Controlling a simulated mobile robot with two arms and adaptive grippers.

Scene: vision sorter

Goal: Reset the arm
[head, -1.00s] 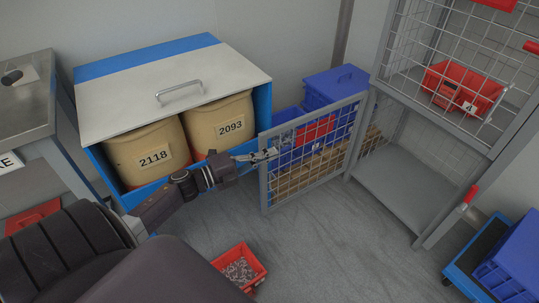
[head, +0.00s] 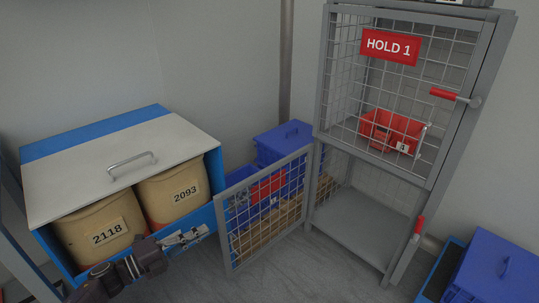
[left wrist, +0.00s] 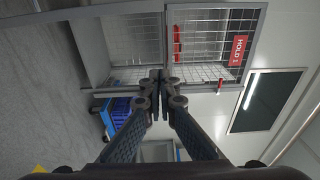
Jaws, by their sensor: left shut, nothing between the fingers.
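My left gripper (head: 186,238) is at the lower left of the head view, in front of the blue cabinet with the tan drums. It is shut and empty. In the left wrist view my left gripper (left wrist: 160,76) has its fingertips together, with the wire cage beyond them. My right gripper is in neither view now.
The lower cage door (head: 262,212) stands open, its edge just right of my left gripper. The wire cage (head: 322,100) has a HOLD 1 sign (head: 388,46) and a red bin (head: 393,131) inside. A blue crate (head: 494,268) stands at lower right. Drums (head: 170,193) sit in the cabinet (head: 70,190).

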